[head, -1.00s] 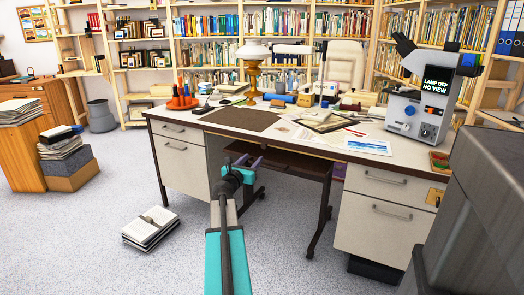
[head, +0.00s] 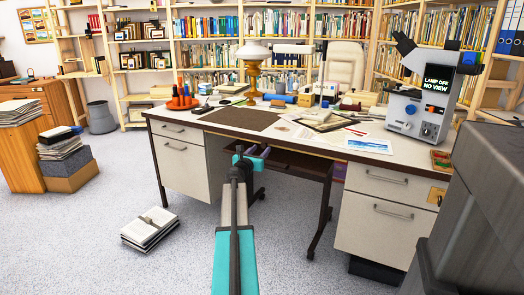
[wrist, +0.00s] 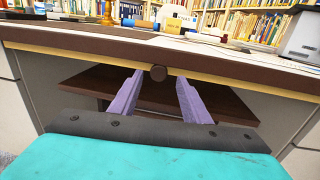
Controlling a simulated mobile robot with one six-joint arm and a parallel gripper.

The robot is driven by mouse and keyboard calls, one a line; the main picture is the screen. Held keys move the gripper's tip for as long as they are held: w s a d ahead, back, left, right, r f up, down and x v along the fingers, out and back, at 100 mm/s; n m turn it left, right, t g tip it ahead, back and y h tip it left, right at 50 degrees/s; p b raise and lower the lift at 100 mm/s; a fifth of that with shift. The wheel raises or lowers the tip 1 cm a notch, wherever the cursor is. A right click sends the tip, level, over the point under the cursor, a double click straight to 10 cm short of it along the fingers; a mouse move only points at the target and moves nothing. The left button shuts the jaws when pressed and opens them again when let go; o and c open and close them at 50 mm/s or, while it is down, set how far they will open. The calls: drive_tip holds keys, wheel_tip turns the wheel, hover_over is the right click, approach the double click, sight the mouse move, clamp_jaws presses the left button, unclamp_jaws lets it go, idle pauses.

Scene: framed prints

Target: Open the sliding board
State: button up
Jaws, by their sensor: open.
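A thin yellow-wood board edge (wrist: 240,81) lies just under the brown front edge of the desk top. A dark round knob (wrist: 158,72) sits on it. My gripper (head: 252,151) is at the desk's knee space. In the wrist view, its two purple fingers (wrist: 160,83) are open and empty, one on each side of the knob. I cannot tell whether they touch the knob. The board seems flush with the desk front; the rest of it is hidden. In the head view my fingers hide the knob.
A dark brown shelf (wrist: 90,83) lies lower in the knee space. Drawer cabinets stand left (head: 183,168) and right (head: 375,228). The desk top (head: 375,146) holds a lamp, a microscope (head: 420,110) and papers. Books (head: 149,230) lie on the floor at left. The carpet in front is clear.

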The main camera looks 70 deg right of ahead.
sight(264, 146)
drive_tip(key=shift+d, duration=1.65)
